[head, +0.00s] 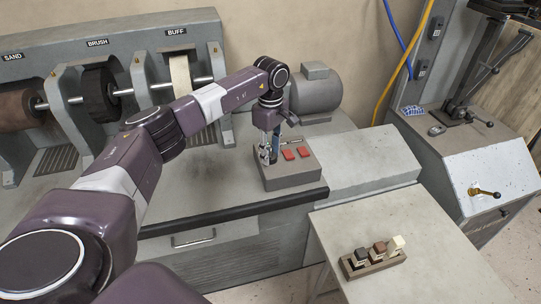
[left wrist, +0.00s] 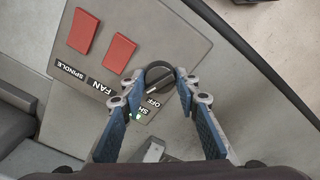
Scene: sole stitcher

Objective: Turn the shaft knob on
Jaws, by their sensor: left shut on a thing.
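The shaft knob (left wrist: 160,79) is a round dark knob on the grey control box (left wrist: 190,45), beside a label reading OFF and a partly covered label starting SH. My left gripper (left wrist: 159,86) points down at the box, its two fingers closed on opposite sides of the knob. In the head view my left gripper (head: 268,153) is over the left part of the control box (head: 292,175) and hides the knob. My right gripper is not in view.
Two red switches (left wrist: 118,53) labelled FAN and SPINDLE are beside the knob. A motor (head: 316,90) stands behind the box, and sanding, brush and buff wheels (head: 100,92) are left. A small table (head: 420,250) holds a block rack (head: 376,264) at front right.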

